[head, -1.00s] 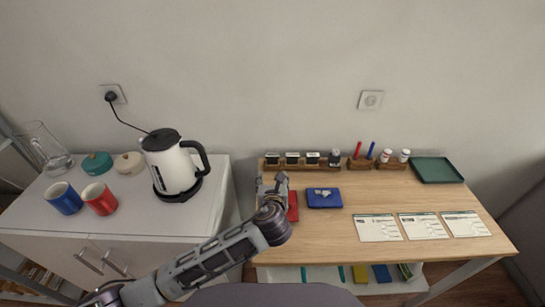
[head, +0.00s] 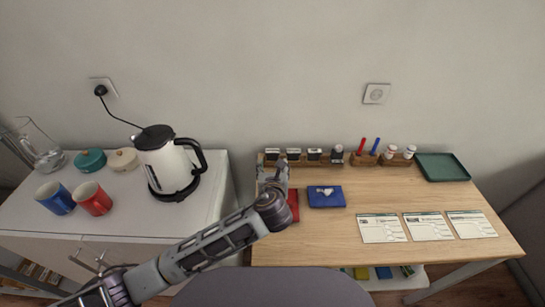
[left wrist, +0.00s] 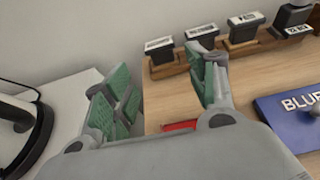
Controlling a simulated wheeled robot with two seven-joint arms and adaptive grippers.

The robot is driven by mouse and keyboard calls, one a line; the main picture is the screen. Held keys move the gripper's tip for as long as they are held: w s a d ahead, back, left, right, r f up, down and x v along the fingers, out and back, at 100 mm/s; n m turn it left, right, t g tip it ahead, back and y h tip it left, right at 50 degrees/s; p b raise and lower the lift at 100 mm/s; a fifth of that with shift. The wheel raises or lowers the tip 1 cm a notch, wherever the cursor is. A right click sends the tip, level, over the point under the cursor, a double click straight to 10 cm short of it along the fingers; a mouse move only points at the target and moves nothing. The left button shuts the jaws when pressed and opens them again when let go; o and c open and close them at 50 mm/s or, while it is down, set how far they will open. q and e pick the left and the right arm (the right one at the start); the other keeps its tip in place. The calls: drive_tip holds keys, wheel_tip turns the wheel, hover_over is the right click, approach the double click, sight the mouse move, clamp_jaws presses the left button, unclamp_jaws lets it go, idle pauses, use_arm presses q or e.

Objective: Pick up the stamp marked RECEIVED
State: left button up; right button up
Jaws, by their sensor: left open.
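Several black stamps with white labels stand in a wooden rack (head: 325,161) at the back left of the desk. In the head view these include a leftmost stamp (head: 272,154), a second (head: 293,154) and a third (head: 314,154). In the left wrist view the leftmost (left wrist: 159,50) and third (left wrist: 245,28) stamps show pale labels; I cannot read which one says RECEIVED. My left gripper (head: 273,175) is open and empty, in front of the rack's left end. My right gripper is not in view.
A red pad (head: 293,206) lies beside the gripper, partly hidden; a blue pad (head: 325,201) lies to its right. Pens and bottles stand in a second holder (head: 368,160). A green tray (head: 442,167) and paper forms (head: 428,227) lie right. A kettle (head: 165,165) stands on the left cabinet.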

sight(273, 154)
use_arm(q)
drive_tip(key=shift+w+f, duration=0.1)
drive_tip(key=shift+w, duration=0.05)
drive_tip(key=shift+b+x, duration=0.45)
drive_tip(key=shift+x, duration=3.75)
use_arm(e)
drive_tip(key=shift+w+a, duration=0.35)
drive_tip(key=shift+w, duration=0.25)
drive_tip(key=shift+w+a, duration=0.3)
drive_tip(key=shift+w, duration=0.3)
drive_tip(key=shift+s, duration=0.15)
use_arm(q)
drive_tip(key=shift+f, duration=0.1)
